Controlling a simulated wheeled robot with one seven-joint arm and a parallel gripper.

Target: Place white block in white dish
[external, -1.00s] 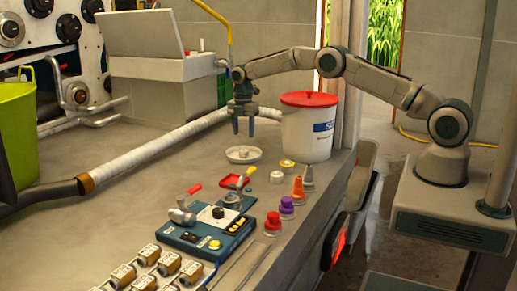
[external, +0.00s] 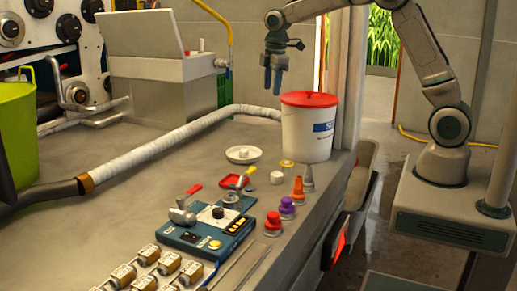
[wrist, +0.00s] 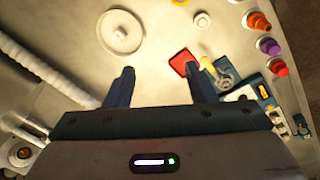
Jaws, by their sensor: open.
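The white dish (external: 233,159) is a shallow round dish on the bench, left of the bucket; it also shows at the upper left of the wrist view (wrist: 104,44). A small pale piece (external: 243,152) sits at its middle; I cannot tell for sure if it is the white block or part of the dish. Another small white round piece (external: 277,177) stands on the bench to the front right of the dish, also in the wrist view (wrist: 202,19). My gripper (external: 271,91) is open and empty, high above the bench behind the dish; its fingers show in the wrist view (wrist: 157,70).
A white bucket with a red lid (external: 308,132) stands right of the dish. A red tray (external: 232,181), a blue device (external: 207,236) and orange, purple and red pieces (external: 287,207) are nearer. A wrapped hose (external: 165,143) crosses the bench behind.

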